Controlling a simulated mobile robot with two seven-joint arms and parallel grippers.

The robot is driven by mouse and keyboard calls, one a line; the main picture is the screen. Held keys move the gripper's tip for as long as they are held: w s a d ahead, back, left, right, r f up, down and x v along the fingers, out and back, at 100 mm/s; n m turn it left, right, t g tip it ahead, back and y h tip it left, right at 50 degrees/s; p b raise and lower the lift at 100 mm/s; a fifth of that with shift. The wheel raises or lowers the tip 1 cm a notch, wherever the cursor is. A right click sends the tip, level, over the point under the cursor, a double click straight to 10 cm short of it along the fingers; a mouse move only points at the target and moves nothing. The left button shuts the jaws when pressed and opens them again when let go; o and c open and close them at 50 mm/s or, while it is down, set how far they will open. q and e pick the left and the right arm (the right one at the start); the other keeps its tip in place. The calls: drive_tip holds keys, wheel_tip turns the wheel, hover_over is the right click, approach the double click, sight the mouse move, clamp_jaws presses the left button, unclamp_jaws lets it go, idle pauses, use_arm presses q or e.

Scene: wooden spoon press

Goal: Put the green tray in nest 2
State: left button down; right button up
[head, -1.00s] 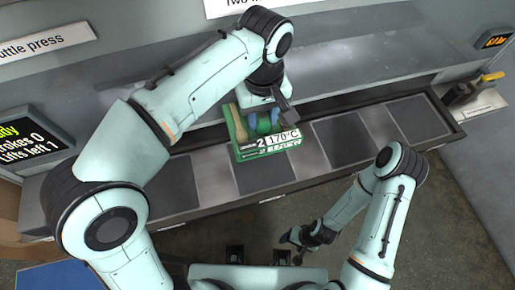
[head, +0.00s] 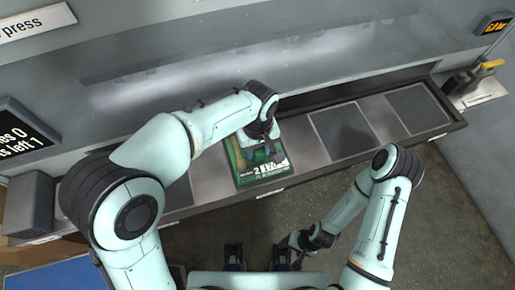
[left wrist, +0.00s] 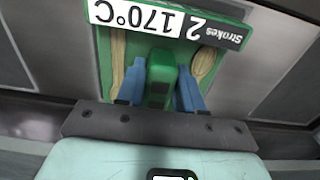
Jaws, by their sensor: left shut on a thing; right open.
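The green tray (head: 240,160) holds wooden spoons and carries a "2" and "170°C" label on its front. In the head view it covers a dark square of the shelf, left of two bare ones; I cannot tell whether it rests there or hangs just above. My left gripper (head: 261,145) is shut on the tray's green handle. In the left wrist view its blue fingers (left wrist: 160,88) sit either side of that handle, between two spoons (left wrist: 203,66). My right gripper (head: 295,243) is open and empty, low in front of the shelf.
Bare dark squares (head: 342,130) and (head: 420,109) lie right of the tray on the grey shelf; another (head: 177,196) is partly hidden by my left arm. A wall stands behind. A yellow-handled device (head: 490,65) is at the far right, a black display (head: 18,140) at the left.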

use_arm(q)
drive_tip(key=shift+f, duration=0.2)
drive_tip(key=shift+f, duration=0.15)
drive_tip(key=c, duration=0.7)
unclamp_jaws()
wheel_tip(320, 180, up, 12)
drive_tip(key=shift+r+p, duration=0.2)
drive_tip(key=shift+p, duration=0.8)
